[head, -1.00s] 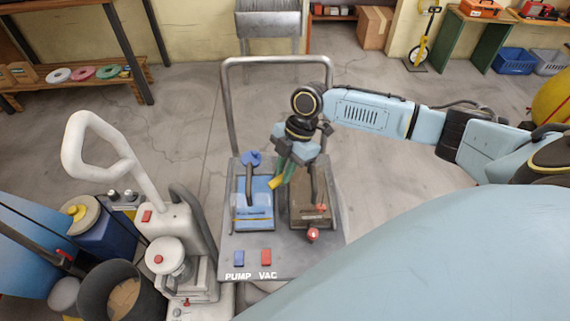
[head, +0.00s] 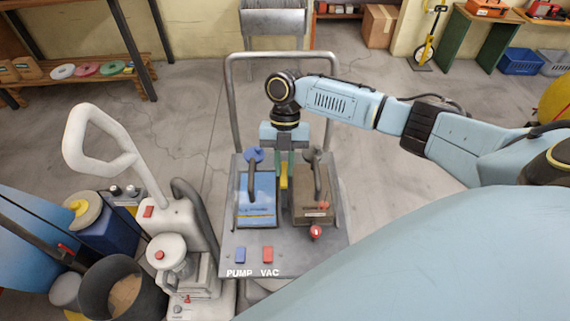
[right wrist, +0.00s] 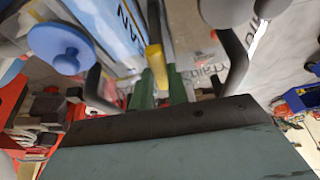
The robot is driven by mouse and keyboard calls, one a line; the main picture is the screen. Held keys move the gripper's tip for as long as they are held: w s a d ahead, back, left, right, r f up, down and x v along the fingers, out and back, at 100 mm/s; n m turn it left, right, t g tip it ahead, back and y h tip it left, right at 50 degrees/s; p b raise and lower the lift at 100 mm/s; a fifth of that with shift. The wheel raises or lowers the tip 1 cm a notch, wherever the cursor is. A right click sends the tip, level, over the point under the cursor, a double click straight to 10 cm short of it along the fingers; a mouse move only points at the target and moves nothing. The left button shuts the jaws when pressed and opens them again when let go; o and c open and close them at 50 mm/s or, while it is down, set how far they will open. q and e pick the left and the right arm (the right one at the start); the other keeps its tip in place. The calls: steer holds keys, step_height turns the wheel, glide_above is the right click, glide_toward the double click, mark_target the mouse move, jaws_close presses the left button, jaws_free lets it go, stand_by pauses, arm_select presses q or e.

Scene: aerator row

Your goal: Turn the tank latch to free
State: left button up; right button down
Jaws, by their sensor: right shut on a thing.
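The yellow tank latch (head: 284,180) sits between the blue tank (head: 257,203) and the brown tank (head: 312,207) on the grey cart (head: 258,268). It points straight along the gap between the tanks. My right gripper (head: 284,164) is over it from the far side, its green fingers shut on the latch. In the right wrist view the yellow latch (right wrist: 155,62) shows between the fingertips (right wrist: 160,80). The latch's base is hidden. My left gripper is not in view.
A blue knob (head: 254,155) and dark tank handles rise close beside the gripper. A red knob (head: 315,232) is at the brown tank's near end. A white floor machine (head: 182,225) and a dark bucket (head: 118,290) stand left of the cart. Floor to the right is clear.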

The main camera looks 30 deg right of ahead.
steer(key=shift+n+h, duration=0.3)
steer(key=shift+n, duration=0.3)
steer(key=c, duration=1.4)
jaws_free()
steer(key=shift+o, duration=0.2)
steer(key=v, duration=1.3)
steer(key=shift+r, duration=0.15)
steer(key=shift+w, duration=0.1)
